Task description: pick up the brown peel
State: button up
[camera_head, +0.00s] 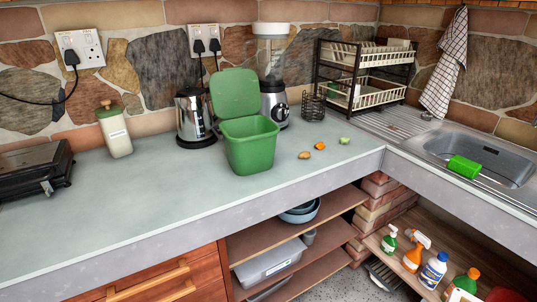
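A small brownish-tan piece (304,155), which looks like the brown peel, lies on the grey countertop (130,205). It is just right of a green bin (252,150) whose lid (235,93) stands open at the back. An orange piece (320,145) and a green piece (344,140) lie close by, to its right and a little farther back. They are apart from it. My gripper is not in view.
A blender (272,75), kettle (192,118) and wire basket (313,106) stand behind. A dish rack (370,90) and sink (480,155) are at right. A black appliance (30,172) and bottle (115,130) stand left. The front counter is clear, above open shelves (285,240).

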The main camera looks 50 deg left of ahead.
aim_at(304, 156)
jog(key=u, duration=1.6)
